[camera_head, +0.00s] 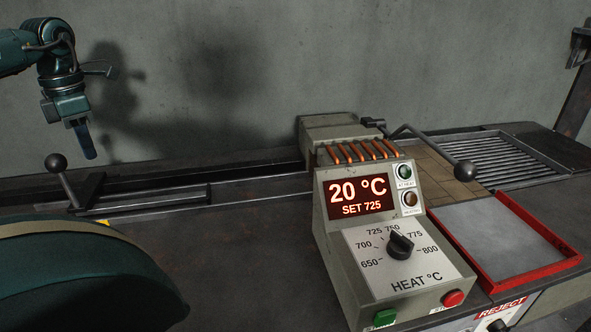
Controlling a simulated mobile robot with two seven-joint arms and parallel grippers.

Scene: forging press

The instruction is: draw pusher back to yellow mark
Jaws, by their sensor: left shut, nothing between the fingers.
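The pusher (82,189) is a dark bracket with a slanted rod and a black ball knob (56,162), at the left end of a long rail in the head view. A small yellow mark (103,221) shows at the rail's near edge, just below the pusher; it is partly hidden by a dark green rounded shape in front. My left gripper (88,155) is above and right of the knob in the picture, pointing down. It is shut and empty, apart from the knob. My right gripper is not in view.
A heater control box (387,275) reads 20 °C, set 725. Behind it are copper coils (355,151). A lever with a black ball (466,171), a red-rimmed tray (541,260) and a slatted grate (495,161) stand right. The bench between pusher and box is clear.

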